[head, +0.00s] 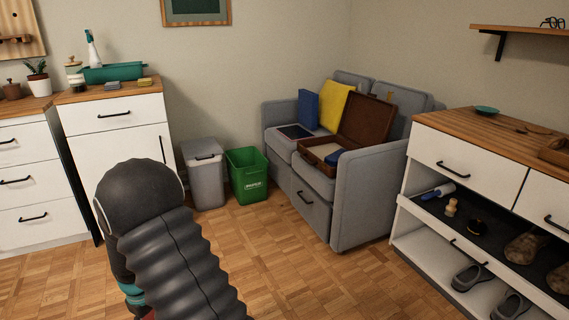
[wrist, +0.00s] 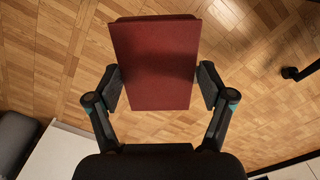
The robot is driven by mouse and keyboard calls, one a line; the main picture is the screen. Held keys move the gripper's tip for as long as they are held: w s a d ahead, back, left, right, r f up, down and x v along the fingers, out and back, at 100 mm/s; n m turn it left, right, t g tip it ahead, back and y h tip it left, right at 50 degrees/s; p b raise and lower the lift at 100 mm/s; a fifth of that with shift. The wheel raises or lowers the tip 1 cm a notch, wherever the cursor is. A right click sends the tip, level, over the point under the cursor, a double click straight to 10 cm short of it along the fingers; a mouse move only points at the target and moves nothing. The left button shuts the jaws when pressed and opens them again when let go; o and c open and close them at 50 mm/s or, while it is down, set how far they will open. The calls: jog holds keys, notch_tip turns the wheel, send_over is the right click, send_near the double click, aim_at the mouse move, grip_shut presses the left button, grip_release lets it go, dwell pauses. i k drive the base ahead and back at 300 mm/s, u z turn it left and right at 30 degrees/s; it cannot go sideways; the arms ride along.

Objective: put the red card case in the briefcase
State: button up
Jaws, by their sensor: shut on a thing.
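The red card case (wrist: 155,65) is a flat, dark red rectangle, held between the two fingers of my gripper (wrist: 160,87) in the wrist view, above the wooden floor. My gripper is shut on it. In the head view my arm hides most of the gripper, and only a small bit of red shows at the lower edge. The brown briefcase (head: 367,131) lies open on the grey sofa, its lid raised toward the back. Something blue shows inside its base. My gripper is well apart from the briefcase.
The grey sofa (head: 361,195) also bears a blue item (head: 308,109), a yellow item (head: 337,106) and a dark flat tablet-like item (head: 296,132). A grey bin (head: 205,180) and a green bin (head: 247,175) stand left of it. A shoe cabinet (head: 480,178) stands right. Floor between is clear.

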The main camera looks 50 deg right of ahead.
aim_at(321, 152)
jog(key=z, duration=0.05)
jog(key=i, duration=1.6)
jog(key=z, duration=1.15)
jog(key=i, duration=0.8)
jog(key=z, duration=0.95)
